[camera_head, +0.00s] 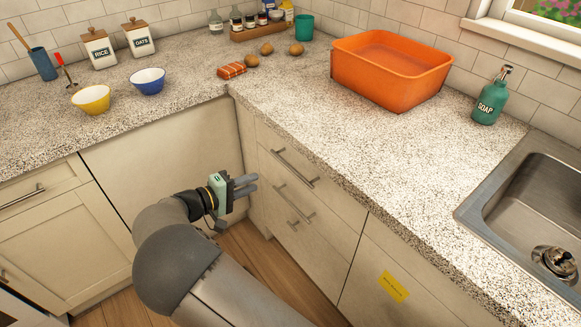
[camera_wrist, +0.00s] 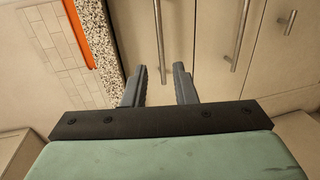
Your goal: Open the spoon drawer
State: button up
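A stack of cream drawers stands right of the inner corner, under the counter. The top drawer (camera_head: 330,205) is shut and has a long metal bar handle (camera_head: 295,168). More bar handles sit lower, including a middle one (camera_head: 293,202). No label shows which is the spoon drawer. My gripper (camera_head: 246,184) is open and empty, left of the drawer fronts and apart from the handles. In the wrist view, turned sideways, the top handle (camera_wrist: 159,40) appears between my gripper's (camera_wrist: 161,88) two fingers, seemingly beyond the tips. Two lower handles (camera_wrist: 241,35) (camera_wrist: 290,22) are at right.
The speckled countertop (camera_head: 300,110) overhangs the drawers. It carries an orange tub (camera_head: 390,75), a soap bottle (camera_head: 490,97), bowls (camera_head: 91,99) and canisters. A sink (camera_head: 535,200) is at right. A yellow label (camera_head: 394,287) marks the panel right of the drawers.

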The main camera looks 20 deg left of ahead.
aim_at(292, 168)
jog(key=p+x, duration=0.1)
jog(key=x, duration=1.4)
jog(key=shift+r, duration=0.1)
grip_shut()
